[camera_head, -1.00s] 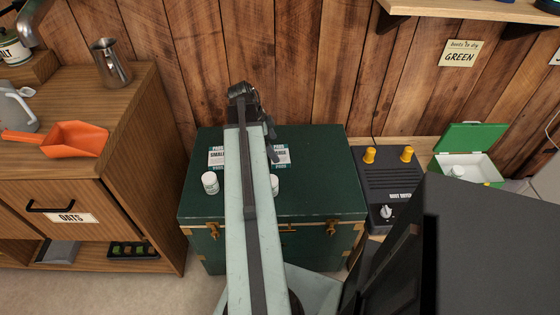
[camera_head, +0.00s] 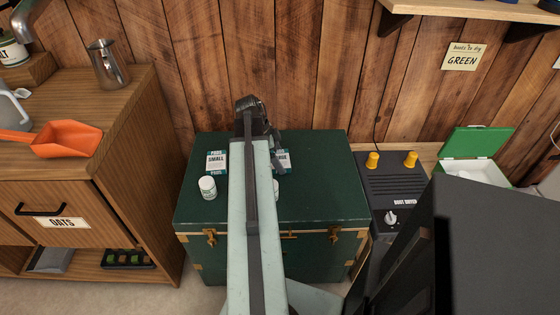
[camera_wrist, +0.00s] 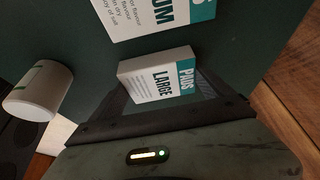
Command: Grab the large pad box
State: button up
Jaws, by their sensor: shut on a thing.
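Whether the box is lifted off the chest lid I cannot tell.
A box ending in "UM" (camera_wrist: 155,15) lies close by in the wrist view, as does a white bottle (camera_wrist: 40,92). The small pad box (camera_head: 216,162) and a white bottle (camera_head: 208,188) stand left of my arm. A boot dryer (camera_head: 392,185) stands right of the chest.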

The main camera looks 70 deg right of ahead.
notch_tip(320, 180, up, 10)
jog(key=p, duration=1)
